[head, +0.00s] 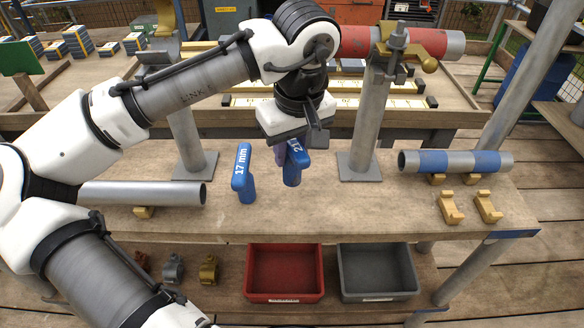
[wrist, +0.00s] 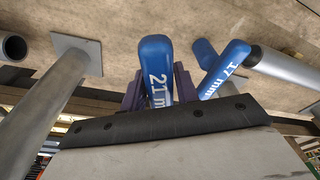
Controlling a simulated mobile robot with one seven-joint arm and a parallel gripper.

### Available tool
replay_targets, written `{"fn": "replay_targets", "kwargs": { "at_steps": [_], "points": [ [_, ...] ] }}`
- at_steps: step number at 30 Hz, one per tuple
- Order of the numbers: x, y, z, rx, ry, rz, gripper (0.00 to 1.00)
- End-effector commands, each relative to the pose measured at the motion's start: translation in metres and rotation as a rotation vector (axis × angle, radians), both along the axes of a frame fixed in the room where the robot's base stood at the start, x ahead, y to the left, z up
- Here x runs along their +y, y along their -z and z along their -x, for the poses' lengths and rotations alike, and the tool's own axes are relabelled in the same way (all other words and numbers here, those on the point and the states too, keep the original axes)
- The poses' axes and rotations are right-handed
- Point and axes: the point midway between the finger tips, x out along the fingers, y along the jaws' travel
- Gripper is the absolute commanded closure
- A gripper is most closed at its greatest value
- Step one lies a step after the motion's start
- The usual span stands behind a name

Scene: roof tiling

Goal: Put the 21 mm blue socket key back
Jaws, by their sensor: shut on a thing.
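The blue 21 mm socket key (head: 292,166) is under my gripper (head: 289,143) in the head view, above or at the wooden bench. In the wrist view the key (wrist: 156,70), marked "21 mm", sits between the purple fingers of my gripper (wrist: 157,88), which is shut on it. The blue 17 mm socket key (head: 243,172) stands upright just to the left in the head view; it also shows in the wrist view (wrist: 226,68). The lower end of the 21 mm key is hard to place, so I cannot tell whether it touches the bench.
Two upright grey posts on base plates (head: 360,166) flank the keys. A grey pipe (head: 150,194) lies at left, a blue-banded pipe (head: 455,161) at right beside gold brackets (head: 450,207). A red bin (head: 284,297) and a grey bin (head: 377,294) sit below. The bench front is clear.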

Motion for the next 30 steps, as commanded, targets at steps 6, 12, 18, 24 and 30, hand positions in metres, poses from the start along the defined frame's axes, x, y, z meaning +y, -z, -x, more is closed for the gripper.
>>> {"fn": "replay_targets", "kwargs": {
  "at_steps": [6,12,18,24,30],
  "points": [
    [0.001,0.019,0.001,0.002,-0.001,0.001,1.00],
    [0.000,0.045,0.000,0.001,-0.001,0.001,1.00],
    [0.000,0.045,0.000,0.000,0.000,0.001,1.00],
    [0.000,0.051,0.000,0.000,0.000,0.001,1.00],
    [0.000,0.049,0.000,0.001,0.000,0.000,0.48]
  ]
}}
